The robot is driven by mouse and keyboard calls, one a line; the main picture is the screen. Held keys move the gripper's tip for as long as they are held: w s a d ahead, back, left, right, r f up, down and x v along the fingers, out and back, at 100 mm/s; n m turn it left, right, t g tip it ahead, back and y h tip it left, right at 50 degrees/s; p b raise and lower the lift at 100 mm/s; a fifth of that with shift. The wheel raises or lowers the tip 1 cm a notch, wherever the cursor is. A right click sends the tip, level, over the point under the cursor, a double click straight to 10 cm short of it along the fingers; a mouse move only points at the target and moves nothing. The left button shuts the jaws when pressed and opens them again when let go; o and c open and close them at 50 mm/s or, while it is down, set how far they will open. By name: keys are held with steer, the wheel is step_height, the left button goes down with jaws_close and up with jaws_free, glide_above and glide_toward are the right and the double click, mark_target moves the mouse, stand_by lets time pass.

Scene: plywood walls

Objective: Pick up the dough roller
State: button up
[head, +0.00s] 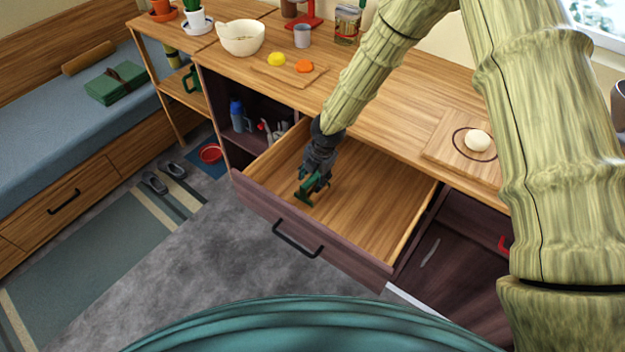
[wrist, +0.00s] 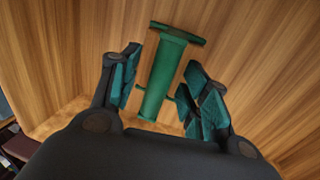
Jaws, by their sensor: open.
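The dough roller appears to be the green tool with a thick shaft and a crosswise end piece (wrist: 166,75); in the wrist view it lies over the bare wood of the drawer bottom. In the head view its green end (head: 304,195) shows at my gripper, inside the open drawer (head: 375,205). My gripper (head: 312,185) points down into the drawer's left part. In the wrist view its open fingers (wrist: 160,92) stand on either side of the green shaft, with a gap on the left. The right finger is close to a thin side piece of the tool; I cannot tell if they touch.
The drawer's side walls and dark front (head: 297,222) surround my gripper; its right part is empty. Above stands the counter, with a white bowl (head: 241,40), a cutting board (head: 268,72) and a board with a dough ball (head: 477,140). An open shelf (head: 262,140) is at left.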

mark_target(314, 175)
steer(key=shift+w+f, duration=0.25)
steer(key=shift+f, duration=0.5)
steer(key=shift+s+r, duration=0.15)
jaws_close()
step_height(314, 175, up, 10)
steer(key=shift+f+b, duration=0.1)
steer(key=shift+b, duration=1.1)
